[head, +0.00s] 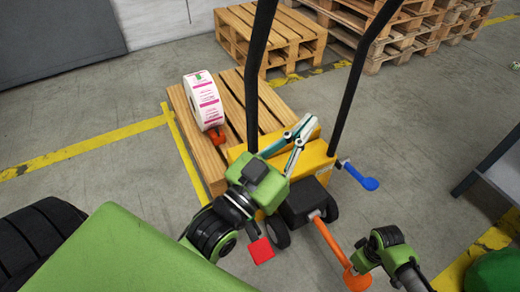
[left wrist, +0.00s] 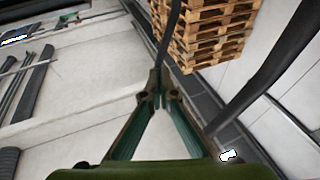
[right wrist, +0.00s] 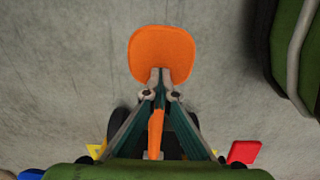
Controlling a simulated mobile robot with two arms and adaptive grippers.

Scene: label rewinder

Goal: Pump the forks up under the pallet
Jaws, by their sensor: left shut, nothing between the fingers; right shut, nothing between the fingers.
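A wooden pallet (head: 207,160) lies low in front of the yellow lift truck (head: 318,157), with a white and pink label roll (head: 203,100) on it. The forks are hidden. Two black handle bars (head: 350,85) rise from the truck. An orange pump pedal (head: 355,279) sticks out on an orange arm towards me; its broad pad shows in the right wrist view (right wrist: 162,50). My right gripper (right wrist: 161,76) is shut and empty, its tips over the near edge of the pad; contact is unclear. My left gripper (head: 310,124) is shut and empty above the truck body, between the bars.
A red pedal (head: 261,250) and a blue lever (head: 360,177) stick out from the truck. Stacked pallets (head: 270,35) stand behind. A dark-legged table (head: 490,160) is at the right. Grey floor is free between the truck and table.

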